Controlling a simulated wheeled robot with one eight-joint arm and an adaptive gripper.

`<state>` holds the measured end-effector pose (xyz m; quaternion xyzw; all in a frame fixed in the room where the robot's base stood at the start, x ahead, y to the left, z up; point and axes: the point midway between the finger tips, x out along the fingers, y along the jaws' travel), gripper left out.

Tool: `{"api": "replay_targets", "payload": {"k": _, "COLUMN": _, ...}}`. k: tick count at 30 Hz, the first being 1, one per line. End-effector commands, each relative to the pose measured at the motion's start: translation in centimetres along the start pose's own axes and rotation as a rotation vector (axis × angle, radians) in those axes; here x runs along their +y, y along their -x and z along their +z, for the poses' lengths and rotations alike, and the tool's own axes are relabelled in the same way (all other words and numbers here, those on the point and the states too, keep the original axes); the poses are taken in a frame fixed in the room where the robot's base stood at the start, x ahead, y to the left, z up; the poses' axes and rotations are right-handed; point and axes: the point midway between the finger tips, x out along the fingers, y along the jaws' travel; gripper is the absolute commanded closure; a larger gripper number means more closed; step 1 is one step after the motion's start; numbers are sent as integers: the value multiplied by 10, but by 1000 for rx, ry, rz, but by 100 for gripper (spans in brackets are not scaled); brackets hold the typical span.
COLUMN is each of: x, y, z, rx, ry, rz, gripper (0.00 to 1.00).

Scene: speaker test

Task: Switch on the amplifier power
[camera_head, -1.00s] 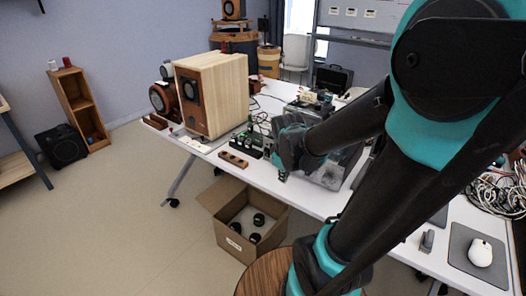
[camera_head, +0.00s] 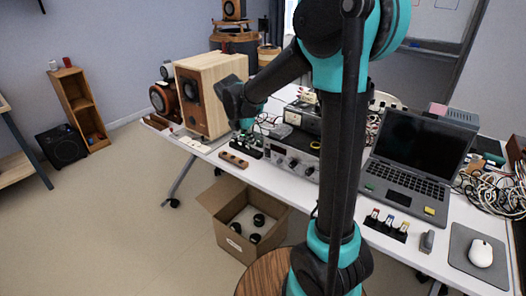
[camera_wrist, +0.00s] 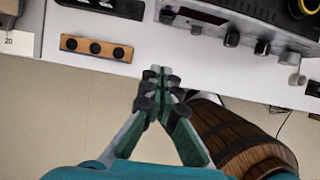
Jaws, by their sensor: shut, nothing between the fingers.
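The amplifier (camera_head: 283,158) is a silver box with dark knobs on its front, on the white table; my arm covers part of its right side. In the wrist view the amplifier (camera_wrist: 208,20) fills the top right, its knobs facing the table's front edge. I cannot tell which control is the power switch. My gripper (camera_head: 246,123) hangs left of the amplifier, near the wooden speaker. In the wrist view my gripper (camera_wrist: 160,71) is shut and empty, its tips over the table edge, left of and apart from the knobs.
A wooden block with three holes (camera_wrist: 97,47) lies left of the amplifier. A large wooden speaker (camera_head: 219,95) stands farther left. A laptop (camera_head: 413,165) is to the right. An open cardboard box (camera_head: 228,240) sits on the floor below the table edge.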

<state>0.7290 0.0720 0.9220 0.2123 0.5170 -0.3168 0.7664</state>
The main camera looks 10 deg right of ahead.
Motion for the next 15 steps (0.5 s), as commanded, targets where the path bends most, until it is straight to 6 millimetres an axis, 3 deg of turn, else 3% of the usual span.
{"api": "replay_targets", "payload": {"k": 10, "x": 0, "y": -3, "z": 0, "rx": 0, "ry": -2, "rz": 0, "gripper": 100}}
{"api": "replay_targets", "payload": {"k": 15, "x": 0, "y": -22, "z": 0, "rx": 0, "ry": -4, "rz": 1, "gripper": 100}}
